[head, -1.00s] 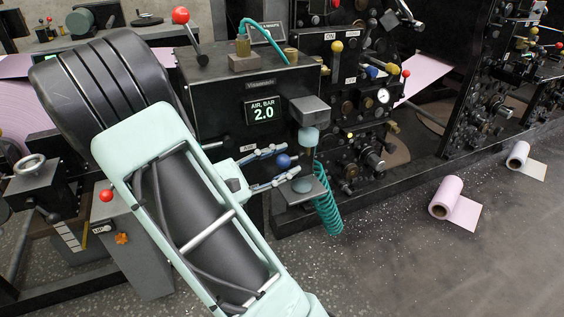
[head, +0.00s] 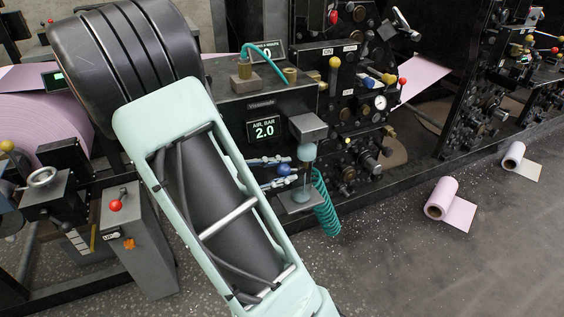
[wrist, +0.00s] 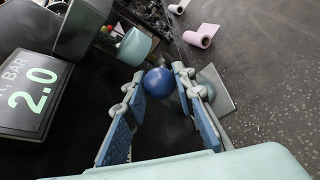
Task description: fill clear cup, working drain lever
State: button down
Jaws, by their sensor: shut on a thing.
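My gripper (head: 287,170) is shut on the blue ball knob (wrist: 158,84), which I take to be the drain lever's end; its fingers sit on either side of the ball. The lever's shaft is hidden. A pale blue-green cup (head: 306,152) hangs under a grey block (head: 308,127), just right of the knob. The cup also shows in the wrist view (wrist: 134,47), beyond the knob. Its liquid level cannot be told. A small grey plate (head: 300,199) lies below the cup, with a pale rounded thing on it.
The AIR BAR display (head: 263,129) reads 2.0, left of the grey block. A coiled teal hose (head: 325,205) hangs right of the cup. A pink roll (head: 438,200) and a white roll (head: 513,155) lie on the floor, with open floor in front.

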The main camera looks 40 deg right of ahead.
jog(key=shift+d+r+y+p, duration=0.1)
jog(key=shift+r+y+p, duration=0.45)
jog(key=shift+y+p, duration=0.2)
jog(key=shift+f+y, duration=0.15)
jog(key=shift+y, duration=0.1)
jog(key=c, duration=1.6)
grip_release()
jog(key=v, duration=1.2)
jog(key=shift+s, duration=0.2)
